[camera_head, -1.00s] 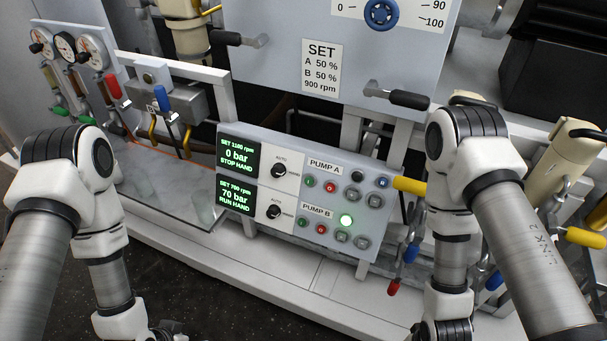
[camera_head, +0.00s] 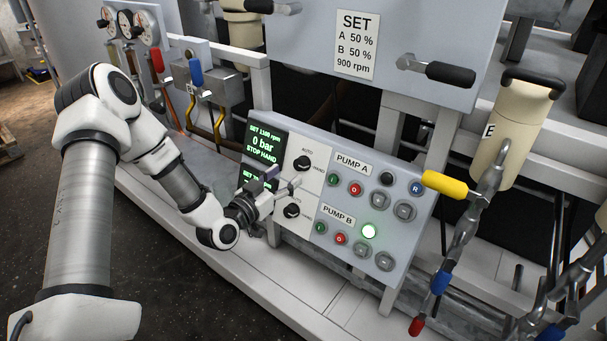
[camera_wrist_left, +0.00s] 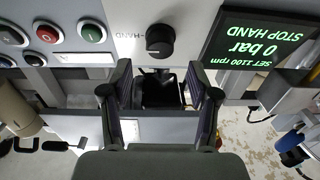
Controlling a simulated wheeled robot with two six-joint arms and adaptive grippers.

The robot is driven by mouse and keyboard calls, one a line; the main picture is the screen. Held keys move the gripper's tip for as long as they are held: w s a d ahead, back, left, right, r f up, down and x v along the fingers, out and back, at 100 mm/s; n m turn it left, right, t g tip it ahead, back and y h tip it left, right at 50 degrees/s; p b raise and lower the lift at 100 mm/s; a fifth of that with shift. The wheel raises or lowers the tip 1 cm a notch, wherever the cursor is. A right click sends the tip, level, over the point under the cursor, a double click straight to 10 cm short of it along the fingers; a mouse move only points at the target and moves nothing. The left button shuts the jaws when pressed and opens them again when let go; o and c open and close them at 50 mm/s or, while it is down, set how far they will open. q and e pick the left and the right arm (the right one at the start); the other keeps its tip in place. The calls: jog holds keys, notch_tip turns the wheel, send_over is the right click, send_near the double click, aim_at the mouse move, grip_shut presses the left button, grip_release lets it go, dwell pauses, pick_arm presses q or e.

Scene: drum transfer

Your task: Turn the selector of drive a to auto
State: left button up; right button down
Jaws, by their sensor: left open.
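The control panel (camera_head: 395,215) has a PUMP A row above a PUMP B row. The PUMP A selector (camera_head: 302,163) is a black round knob between AUTO and HAND marks. Its display (camera_head: 264,142) reads 0 bar, STOP HAND. The PUMP B selector (camera_head: 291,210) sits below, partly behind my gripper. My left gripper (camera_head: 286,186) is open in front of the panel, between the two knobs in the picture. In the left wrist view the PUMP A knob (camera_wrist_left: 160,41) lies beyond the open fingertips (camera_wrist_left: 160,72), centred between them and not held. My right gripper is out of view.
A yellow-handled valve (camera_head: 445,184) is right of the panel. Blue and red levers (camera_head: 196,74) stand at upper left. A black handle (camera_head: 450,73) juts out above.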

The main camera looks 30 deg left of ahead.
aim_at(298, 166)
pick_arm(q)
jog(key=w, duration=0.5)
jog(key=shift+w+d+b, duration=0.1)
jog(key=shift+w+b, duration=0.1)
jog(key=shift+b, duration=0.1)
jog(key=c, duration=1.1)
jog(key=shift+c, duration=0.2)
jog(key=shift+n, duration=0.3)
jog(key=n+y+b, duration=0.1)
jog(key=n+y, duration=0.1)
jog(key=n, duration=0.2)
jog(key=shift+d+f+b, duration=0.1)
jog(key=shift+d+b, duration=0.05)
jog(key=shift+b, duration=0.15)
jog(key=n+y, duration=0.1)
jog(key=n, duration=0.1)
jog(key=n+g+y, duration=0.1)
jog(key=n, duration=0.2)
jog(key=shift+n+b, duration=0.3)
jog(key=shift+b, duration=0.1)
jog(key=n, duration=0.1)
jog(key=n+g, duration=0.1)
jog(key=n, duration=0.3)
jog(key=shift+r+g+y, duration=0.25)
jog(key=shift+g+y, duration=0.05)
jog(key=shift+y, duration=0.1)
jog(key=n+g, duration=0.2)
jog(key=n, duration=0.3)
jog(key=shift+n, duration=0.3)
